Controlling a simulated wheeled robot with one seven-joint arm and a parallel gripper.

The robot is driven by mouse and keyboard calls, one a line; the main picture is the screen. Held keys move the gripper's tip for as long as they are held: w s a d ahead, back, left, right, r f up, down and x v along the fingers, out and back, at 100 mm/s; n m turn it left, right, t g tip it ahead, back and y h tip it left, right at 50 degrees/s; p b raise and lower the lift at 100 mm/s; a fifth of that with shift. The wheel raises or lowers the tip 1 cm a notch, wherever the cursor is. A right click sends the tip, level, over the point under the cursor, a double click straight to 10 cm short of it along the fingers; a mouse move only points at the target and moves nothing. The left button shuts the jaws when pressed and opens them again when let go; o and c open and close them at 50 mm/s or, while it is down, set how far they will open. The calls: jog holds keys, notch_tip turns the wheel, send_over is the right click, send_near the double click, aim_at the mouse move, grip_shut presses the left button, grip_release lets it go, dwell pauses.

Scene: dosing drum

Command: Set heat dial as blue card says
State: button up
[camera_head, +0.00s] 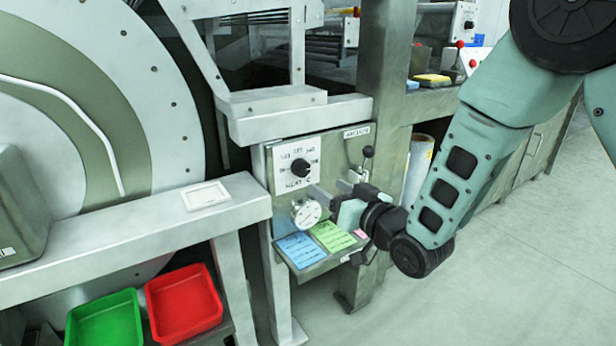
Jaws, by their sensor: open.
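A black knob (301,168) sits on a white plate with printed labels on the front of a grey control panel. My gripper (331,190) is open in front of the panel, right of and below the knob and near the round dial. I cannot tell if it touches anything.
A green card (332,236) and a pink card (360,233) lie right of the blue one. A black-knobbed lever (368,153) stands on the panel's right. Red (183,303) and green (104,321) trays sit low left, beside the large drum (165,110). The floor at right is clear.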

aim_at(304, 172)
jog(key=b+x, duration=0.1)
jog(key=x, duration=0.7)
jog(key=shift+w+a, duration=0.25)
jog(key=shift+w, duration=0.1)
jog(key=c, duration=1)
